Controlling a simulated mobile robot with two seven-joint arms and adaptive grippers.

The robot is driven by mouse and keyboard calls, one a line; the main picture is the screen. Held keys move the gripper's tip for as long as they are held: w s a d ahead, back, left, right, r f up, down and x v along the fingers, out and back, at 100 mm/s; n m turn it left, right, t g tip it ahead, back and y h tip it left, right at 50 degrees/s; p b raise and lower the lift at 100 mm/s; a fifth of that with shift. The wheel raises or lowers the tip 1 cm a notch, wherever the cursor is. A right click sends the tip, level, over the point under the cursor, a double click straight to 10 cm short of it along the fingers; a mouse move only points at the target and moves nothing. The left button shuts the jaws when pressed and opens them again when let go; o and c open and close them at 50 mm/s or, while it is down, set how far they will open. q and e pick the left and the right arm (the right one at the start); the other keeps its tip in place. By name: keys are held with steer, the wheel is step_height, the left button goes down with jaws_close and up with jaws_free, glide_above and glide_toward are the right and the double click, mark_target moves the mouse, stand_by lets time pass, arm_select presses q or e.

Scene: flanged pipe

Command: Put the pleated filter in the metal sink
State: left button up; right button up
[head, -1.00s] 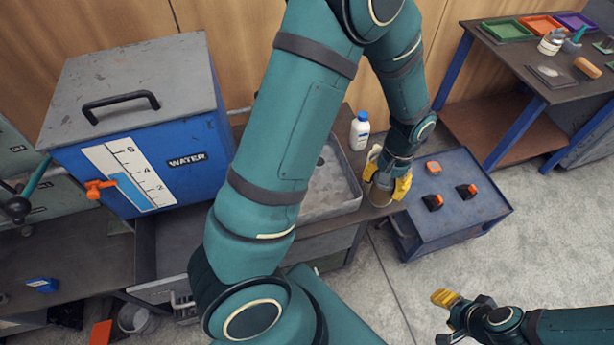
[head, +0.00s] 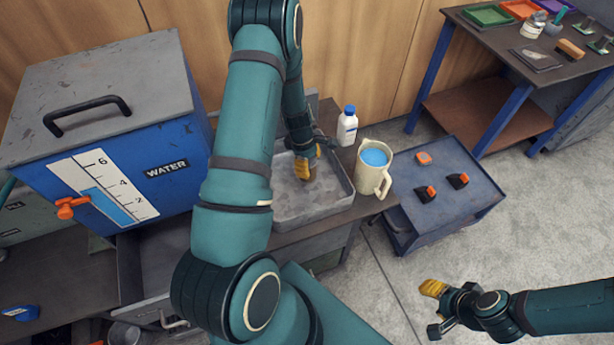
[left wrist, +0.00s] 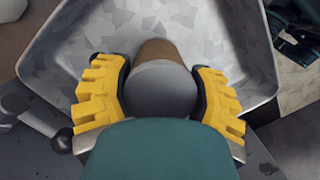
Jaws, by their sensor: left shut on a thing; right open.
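My left gripper (head: 303,168) is shut on the pleated filter, inside the outline of the metal sink (head: 290,212). In the left wrist view the pleated filter (left wrist: 160,88) shows a round grey end and a tan-brown side, between the yellow fingers of the left gripper (left wrist: 160,95). The sink's speckled grey floor and wall (left wrist: 240,45) lie beyond it. I cannot tell whether the filter touches the sink floor. In the head view the fingers and arm mostly hide the filter. My right gripper (head: 432,308) is open and empty above the concrete floor at the lower right.
A cream jug (head: 366,183) with a blue top surface stands right of the sink. A white bottle (head: 347,128) stands behind it. A blue water tank (head: 130,170) is on the left. A low blue cart (head: 440,205) with small orange-topped items stands to the right.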

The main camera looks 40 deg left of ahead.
arm_select(q)
steer(key=shift+f+b, duration=0.4)
steer(key=shift+f, duration=2.15)
steer(key=shift+f, duration=0.1)
steer(key=o, duration=1.3)
steer(key=shift+o, duration=0.2)
